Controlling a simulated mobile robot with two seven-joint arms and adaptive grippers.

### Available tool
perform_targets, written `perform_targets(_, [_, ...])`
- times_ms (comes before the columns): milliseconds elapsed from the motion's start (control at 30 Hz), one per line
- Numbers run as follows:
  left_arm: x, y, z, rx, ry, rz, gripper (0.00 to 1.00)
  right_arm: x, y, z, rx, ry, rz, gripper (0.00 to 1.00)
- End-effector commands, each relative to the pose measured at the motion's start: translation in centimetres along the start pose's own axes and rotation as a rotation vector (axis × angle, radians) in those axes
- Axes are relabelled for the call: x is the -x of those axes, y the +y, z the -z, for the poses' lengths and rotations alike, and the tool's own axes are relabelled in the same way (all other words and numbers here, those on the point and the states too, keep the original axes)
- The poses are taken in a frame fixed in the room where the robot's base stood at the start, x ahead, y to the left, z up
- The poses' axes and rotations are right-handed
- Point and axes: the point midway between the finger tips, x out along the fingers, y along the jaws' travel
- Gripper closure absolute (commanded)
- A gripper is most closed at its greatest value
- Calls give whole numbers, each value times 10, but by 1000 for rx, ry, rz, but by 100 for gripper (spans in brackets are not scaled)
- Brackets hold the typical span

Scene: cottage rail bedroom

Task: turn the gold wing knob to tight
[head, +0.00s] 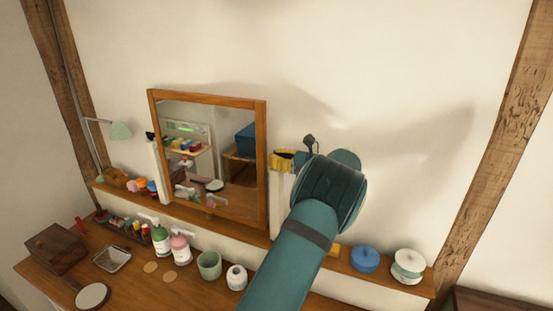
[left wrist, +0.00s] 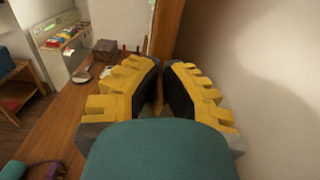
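My left gripper (head: 283,159) has yellow fingers and is at the right side post of the tilting mirror (head: 210,150), at about mid-height of its frame. In the left wrist view the two fingers (left wrist: 162,66) stand with a narrow gap between their dark pads. The gold wing knob cannot be made out; the fingers and my wrist cover that spot. I cannot tell whether the fingers touch it. A dark knob (head: 150,136) shows at the left post. My right gripper is not in view.
The wooden shelf (head: 318,258) under the mirror holds a blue pot (head: 365,259) and a white pot (head: 408,266). Bottles, a green cup (head: 209,265) and a wooden box (head: 55,248) stand on the desk below. The wall right of the arm is clear.

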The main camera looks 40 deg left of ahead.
Motion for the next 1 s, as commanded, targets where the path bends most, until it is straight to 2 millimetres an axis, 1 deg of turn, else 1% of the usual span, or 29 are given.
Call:
perform_targets(267, [1,2,1,-7,6,119,100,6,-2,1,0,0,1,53])
perform_targets(433, [1,2,2,-8,7,259,100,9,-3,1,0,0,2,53])
perform_targets(567, [1,2,4,-7,8,381,100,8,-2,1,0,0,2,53])
perform_targets(767, [1,2,6,-5,9,566,100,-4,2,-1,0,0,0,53])
perform_targets(1000, [0,2,7,-3,11,755,100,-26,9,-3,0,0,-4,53])
